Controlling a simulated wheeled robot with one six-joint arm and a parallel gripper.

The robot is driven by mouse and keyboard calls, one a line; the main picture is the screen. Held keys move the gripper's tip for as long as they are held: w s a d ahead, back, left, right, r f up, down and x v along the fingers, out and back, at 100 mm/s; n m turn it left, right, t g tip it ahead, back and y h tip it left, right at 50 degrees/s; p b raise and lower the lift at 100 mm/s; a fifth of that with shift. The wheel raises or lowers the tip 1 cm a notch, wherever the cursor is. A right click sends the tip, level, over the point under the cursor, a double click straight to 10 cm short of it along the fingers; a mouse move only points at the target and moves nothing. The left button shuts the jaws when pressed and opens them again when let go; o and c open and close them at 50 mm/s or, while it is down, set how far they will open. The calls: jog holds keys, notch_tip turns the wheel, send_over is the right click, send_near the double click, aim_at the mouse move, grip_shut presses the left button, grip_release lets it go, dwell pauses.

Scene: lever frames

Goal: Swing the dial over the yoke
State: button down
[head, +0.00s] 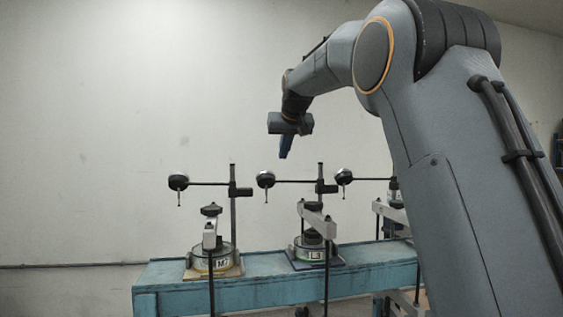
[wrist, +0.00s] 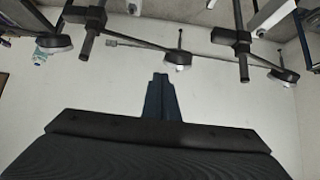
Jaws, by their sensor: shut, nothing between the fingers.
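Three dials on horizontal rods stand in a row in the head view: a left dial (head: 178,181), a middle dial (head: 266,179) and a right dial (head: 344,176). Each dial hangs out to the left of its cell and yoke. The left yoke (head: 209,238) and middle yoke (head: 318,220) rise over round cells. The right yoke (head: 388,212) is partly hidden by my arm. I cannot tell which dial the task means. My gripper (head: 285,149) is shut and empty, pointing down above the middle dial, apart from it. Its blue fingers (wrist: 160,85) also show in the wrist view.
Upright posts, a left post (head: 233,210) and a middle post (head: 320,185), carry the rods. The cells stand on a blue bench (head: 165,275). A plain wall is behind. The space above the rods is clear on the left; my arm fills the right.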

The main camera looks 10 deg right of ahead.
jog(key=p+x, duration=0.4)
jog(key=x, duration=0.5)
jog(key=shift+d+f, duration=0.1)
jog(key=shift+d, duration=0.05)
jog(key=shift+s+f+p, duration=0.3)
jog(key=shift+s+p, duration=0.05)
jog(key=shift+s, duration=0.25)
jog(key=shift+s+f+p, duration=0.3)
jog(key=shift+s+p, duration=0.1)
jog(key=shift+s, duration=0.2)
jog(key=shift+s+f+p, duration=0.3)
jog(key=shift+s+p, duration=0.05)
jog(key=shift+s, duration=0.25)
dwell(0.4)
